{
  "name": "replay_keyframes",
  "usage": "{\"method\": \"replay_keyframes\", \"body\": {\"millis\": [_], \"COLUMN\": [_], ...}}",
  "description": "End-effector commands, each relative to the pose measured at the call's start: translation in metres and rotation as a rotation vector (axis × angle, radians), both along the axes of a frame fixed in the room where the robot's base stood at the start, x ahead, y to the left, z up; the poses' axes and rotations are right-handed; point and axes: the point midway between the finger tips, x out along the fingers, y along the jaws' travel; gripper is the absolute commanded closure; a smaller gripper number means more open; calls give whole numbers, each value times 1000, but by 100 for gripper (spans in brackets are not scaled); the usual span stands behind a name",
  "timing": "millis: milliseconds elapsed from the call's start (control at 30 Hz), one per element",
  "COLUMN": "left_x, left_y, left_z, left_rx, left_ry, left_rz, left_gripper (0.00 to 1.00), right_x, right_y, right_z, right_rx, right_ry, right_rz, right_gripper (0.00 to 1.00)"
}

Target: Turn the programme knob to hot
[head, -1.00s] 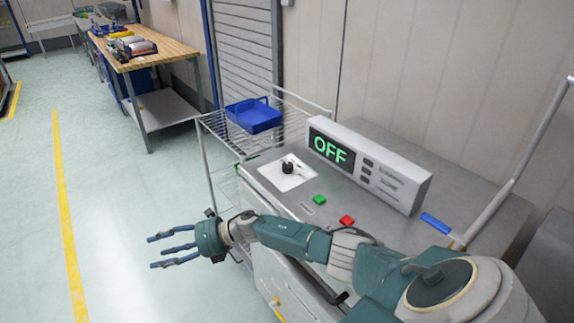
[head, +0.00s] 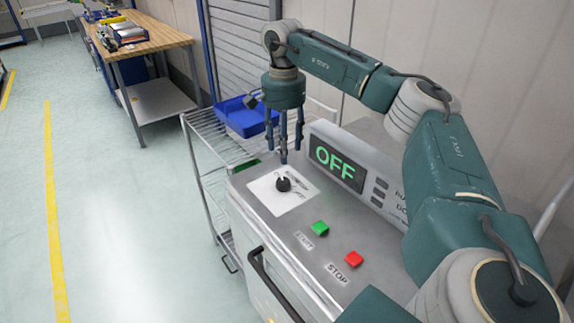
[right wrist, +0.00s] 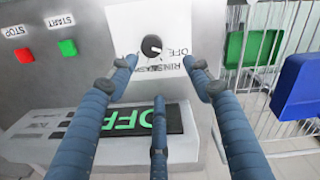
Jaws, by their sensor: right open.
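The programme knob (head: 283,184) is a small black knob on a white label plate (head: 262,194) on top of the grey machine. It also shows in the right wrist view (right wrist: 152,45), upside down, with partly readable lettering around it. The display (head: 336,164) reads OFF in green. My right gripper (head: 284,150) points down above and just behind the knob, apart from it. Its three fingers are spread open and empty. In the right wrist view the knob lies beyond the fingertips (right wrist: 160,95). My left gripper is not in view.
A green START button (head: 320,228) and a red STOP button (head: 354,258) sit on the machine top near the knob. A blue bin (head: 240,117) stands on a wire rack (head: 205,130) at the left. A wooden workbench (head: 150,42) stands farther back. The floor at left is clear.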

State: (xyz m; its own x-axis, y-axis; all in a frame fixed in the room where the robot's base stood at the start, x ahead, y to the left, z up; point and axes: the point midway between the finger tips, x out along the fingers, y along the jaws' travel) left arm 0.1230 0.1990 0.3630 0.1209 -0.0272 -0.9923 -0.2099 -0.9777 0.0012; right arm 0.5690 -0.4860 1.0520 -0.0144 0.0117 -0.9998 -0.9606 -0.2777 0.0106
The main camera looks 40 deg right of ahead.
Motion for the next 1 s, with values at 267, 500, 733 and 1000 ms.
{"method": "replay_keyframes", "body": {"millis": [267,500,733,1000], "left_x": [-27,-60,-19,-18], "left_y": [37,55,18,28], "left_z": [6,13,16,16], "left_rx": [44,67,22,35], "left_ry": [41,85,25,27], "left_rz": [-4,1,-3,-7], "left_gripper": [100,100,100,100], "right_x": [-1,-2,-1,-1], "right_y": [2,2,3,3], "right_z": [-43,-84,-102,-103], "right_rx": [1,2,3,4], "right_ry": [3,2,-1,-2], "right_rz": [2,0,0,0], "right_gripper": [50,50,50,50]}}
